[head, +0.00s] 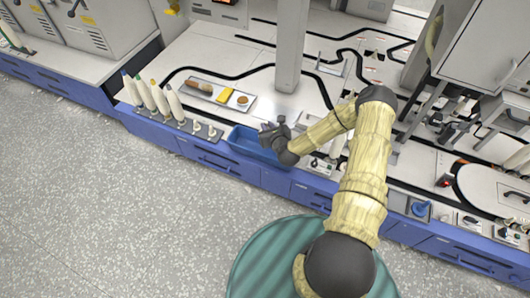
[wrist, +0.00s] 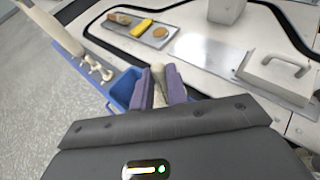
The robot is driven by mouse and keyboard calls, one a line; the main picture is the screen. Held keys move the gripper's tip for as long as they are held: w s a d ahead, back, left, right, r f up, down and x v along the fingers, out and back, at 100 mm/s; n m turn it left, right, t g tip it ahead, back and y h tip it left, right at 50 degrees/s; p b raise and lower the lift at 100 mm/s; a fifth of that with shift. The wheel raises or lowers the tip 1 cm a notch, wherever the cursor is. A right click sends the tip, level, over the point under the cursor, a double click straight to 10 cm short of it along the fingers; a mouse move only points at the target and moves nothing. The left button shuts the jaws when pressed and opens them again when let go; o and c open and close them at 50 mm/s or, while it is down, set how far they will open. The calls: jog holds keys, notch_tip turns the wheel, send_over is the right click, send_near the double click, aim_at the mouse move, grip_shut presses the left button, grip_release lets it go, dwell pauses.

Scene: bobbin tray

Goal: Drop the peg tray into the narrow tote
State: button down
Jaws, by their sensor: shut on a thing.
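My gripper (head: 271,130) is at the right end of the blue tote (head: 243,142), low over or beside it. In the wrist view, my gripper (wrist: 161,84) has its purple fingers closed on a pale, rounded, upright piece (wrist: 158,72). Only its top part shows, and I cannot tell whether it belongs to a tray. The blue tote (wrist: 124,88) shows behind and left of the fingers. A rack with upright pale cones (head: 160,98) and short white pegs (head: 197,127) stands left of the tote.
A metal tray (head: 245,107) with brown, yellow and orange items lies behind the tote. A grey post (head: 291,45) rises from the bench behind my gripper. A metal cover with a handle (wrist: 283,72) is at right in the wrist view. Open floor (head: 120,200) lies in front.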

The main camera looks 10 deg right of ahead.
jog(key=c, duration=1.3)
grip_release()
jog(key=p+v, duration=0.3)
jog(key=v, duration=1.4)
jog(key=shift+s+d, duration=0.15)
jog(key=shift+s, duration=0.05)
